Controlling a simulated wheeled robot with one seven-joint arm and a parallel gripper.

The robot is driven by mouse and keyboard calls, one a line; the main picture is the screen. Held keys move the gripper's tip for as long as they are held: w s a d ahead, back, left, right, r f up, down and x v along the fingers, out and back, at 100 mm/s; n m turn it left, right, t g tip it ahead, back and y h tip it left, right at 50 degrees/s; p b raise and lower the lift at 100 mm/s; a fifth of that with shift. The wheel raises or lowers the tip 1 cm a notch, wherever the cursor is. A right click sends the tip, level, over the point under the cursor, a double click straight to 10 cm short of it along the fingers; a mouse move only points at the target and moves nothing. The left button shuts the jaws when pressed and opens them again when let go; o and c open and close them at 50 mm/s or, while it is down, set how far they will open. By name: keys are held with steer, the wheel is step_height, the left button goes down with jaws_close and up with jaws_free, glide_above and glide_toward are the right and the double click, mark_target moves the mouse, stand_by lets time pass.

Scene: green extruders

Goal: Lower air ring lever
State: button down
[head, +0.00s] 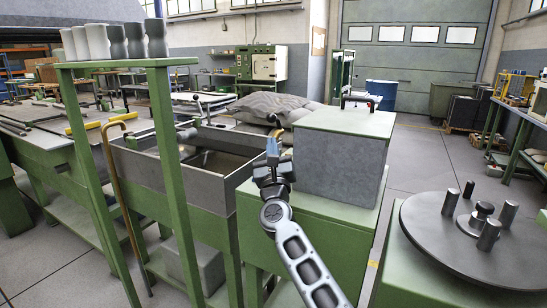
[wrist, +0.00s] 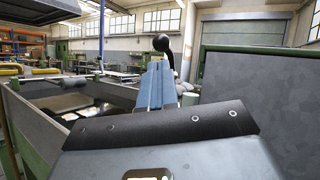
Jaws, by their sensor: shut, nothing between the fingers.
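My gripper (head: 272,147) is shut and empty, its blue fingers pointing up beside the grey box in the head view. In the wrist view the closed fingers (wrist: 154,86) stand upright in the middle. A lever with a black ball knob (wrist: 161,43) rises just behind and above the fingertips, and its curved black stem runs down at their right. The fingers hide the lower part of the lever. A small dark knob (head: 271,117) shows just above the fingertips in the head view. I cannot tell whether fingers and lever touch.
A grey box with a green lid (head: 345,122) stands close at the right of my gripper. A grey open trough (head: 185,178) lies at the left, with a green post frame (head: 168,160) before it. A round dark plate with upright pegs (head: 450,245) is at the right.

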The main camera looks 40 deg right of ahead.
mark_target(274, 121)
steer(key=x, duration=0.7)
steer(key=shift+p, duration=0.4)
steer(key=shift+w+d+r+g+p, duration=0.1)
steer(key=shift+d+r+g+p, duration=0.3)
steer(key=shift+p, duration=0.6)
steer(key=shift+w+d+r+m+p, duration=0.1)
steer(key=shift+d+r+m+p, duration=0.1)
steer(key=shift+m+p, duration=0.5)
steer(key=shift+d+f+g+p, duration=0.2)
steer(key=shift+g+p, duration=0.1)
steer(key=shift+p, duration=0.2)
steer(key=shift+f, duration=0.1)
